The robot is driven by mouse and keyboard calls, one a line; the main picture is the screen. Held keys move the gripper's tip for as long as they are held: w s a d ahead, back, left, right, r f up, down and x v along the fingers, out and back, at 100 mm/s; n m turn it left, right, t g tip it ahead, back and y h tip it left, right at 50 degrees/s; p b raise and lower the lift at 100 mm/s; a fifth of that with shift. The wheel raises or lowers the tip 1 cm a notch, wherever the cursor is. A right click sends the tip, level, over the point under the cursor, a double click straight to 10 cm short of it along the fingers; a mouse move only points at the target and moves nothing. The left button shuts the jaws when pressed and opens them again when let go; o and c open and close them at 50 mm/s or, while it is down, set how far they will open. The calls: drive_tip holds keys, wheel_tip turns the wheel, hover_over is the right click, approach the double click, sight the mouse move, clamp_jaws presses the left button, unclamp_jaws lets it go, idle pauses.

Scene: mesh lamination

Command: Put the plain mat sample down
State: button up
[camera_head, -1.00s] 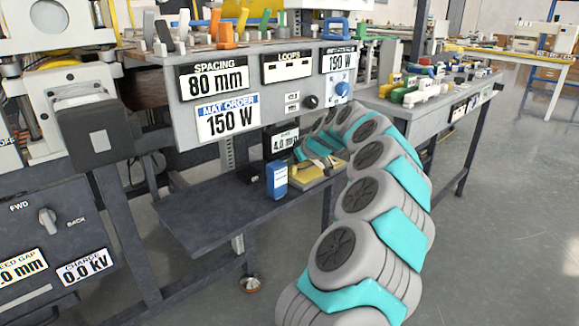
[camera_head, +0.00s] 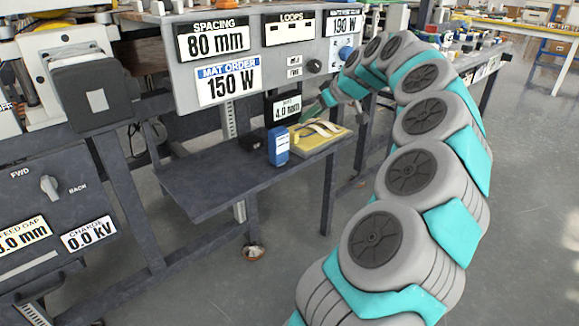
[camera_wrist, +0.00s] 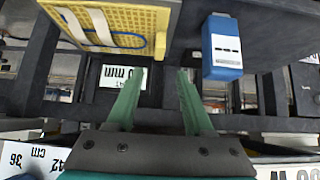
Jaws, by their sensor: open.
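A yellow gridded mat (camera_head: 322,139) lies flat near the right end of the dark shelf, with a pale strip across it. In the wrist view the mat (camera_wrist: 150,18) shows at the upper left, with a blue line loop and a pale strip. I cannot tell whether it is the plain mat sample; no other mat is clearly visible. My gripper (camera_wrist: 160,72) is open, with nothing between its two green fingers. In the head view my gripper (camera_head: 326,98) is above and behind the mat, apart from it.
A blue box (camera_head: 278,145) stands beside the mat on the dark shelf (camera_head: 205,180). A grey control panel (camera_head: 285,85) with a "150 W" mat order label hangs above. The shelf's left part is clear. A "4.0 mm" label (camera_head: 287,107) is close to my gripper.

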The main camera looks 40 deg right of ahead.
drive_tip(key=s+a+n+g+y, duration=0.1)
drive_tip(key=s+a+g, duration=0.1)
drive_tip(key=a, duration=1.2)
drive_tip(key=s+a+n+g+y, duration=0.1)
drive_tip(key=s+a+n+y, duration=0.1)
drive_tip(key=a, duration=1.1)
drive_tip(key=s+a+f+g, duration=0.3)
drive_tip(key=s+a+f, duration=0.2)
drive_tip(key=s+a, duration=0.35)
drive_tip(key=s+a+f+m+g+h, duration=0.1)
drive_tip(key=s+f, duration=0.4)
drive_tip(key=s, duration=0.6)
drive_tip(key=s+a+f+m+g+h, duration=0.2)
drive_tip(key=s+f, duration=0.4)
drive_tip(key=s, duration=0.6)
drive_tip(key=shift+a+f+m+g+h, duration=0.25)
drive_tip(key=shift+a+m+g, duration=0.25)
drive_tip(key=shift+g, duration=0.4)
